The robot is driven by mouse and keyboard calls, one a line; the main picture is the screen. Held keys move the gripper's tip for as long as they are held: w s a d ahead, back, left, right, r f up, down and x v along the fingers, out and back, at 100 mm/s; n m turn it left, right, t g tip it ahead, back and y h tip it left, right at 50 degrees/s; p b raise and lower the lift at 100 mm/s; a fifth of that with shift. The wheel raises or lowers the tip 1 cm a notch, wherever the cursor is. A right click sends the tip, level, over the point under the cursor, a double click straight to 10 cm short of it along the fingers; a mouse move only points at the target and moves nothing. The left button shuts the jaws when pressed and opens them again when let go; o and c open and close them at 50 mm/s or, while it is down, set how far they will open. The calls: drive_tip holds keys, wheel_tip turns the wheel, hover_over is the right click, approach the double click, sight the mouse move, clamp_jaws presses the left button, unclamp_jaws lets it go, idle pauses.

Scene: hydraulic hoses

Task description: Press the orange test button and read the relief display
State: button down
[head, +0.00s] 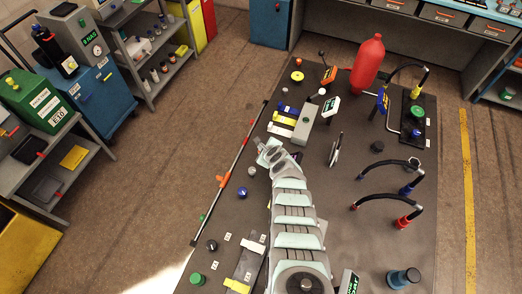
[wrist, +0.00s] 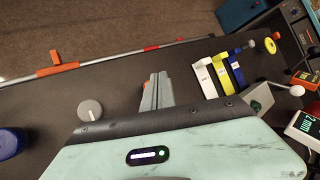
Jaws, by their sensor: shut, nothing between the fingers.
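My gripper (head: 264,152) is shut and empty over the left part of the dark bench top. In the wrist view its fingers (wrist: 157,90) are together and point down at the bench. A small orange patch (wrist: 146,87) shows at the left edge of the fingers; the rest is hidden, so I cannot tell if it is the test button or if I touch it. A white-framed display with green figures (head: 330,108) stands right of a grey box; it is cut off in the wrist view (wrist: 304,124). I cannot tell if it is the relief display.
White, yellow and blue levers (wrist: 220,75) stand right of my fingers, and a grey knob (wrist: 90,110) is left of them. A rail with orange clips (head: 222,181) runs along the bench's left edge. A red cylinder (head: 367,63) and black hoses (head: 385,168) stand to the right.

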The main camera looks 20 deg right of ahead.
drive_tip(key=shift+r+p, duration=2.6)
drive_tip(key=shift+f, duration=0.15)
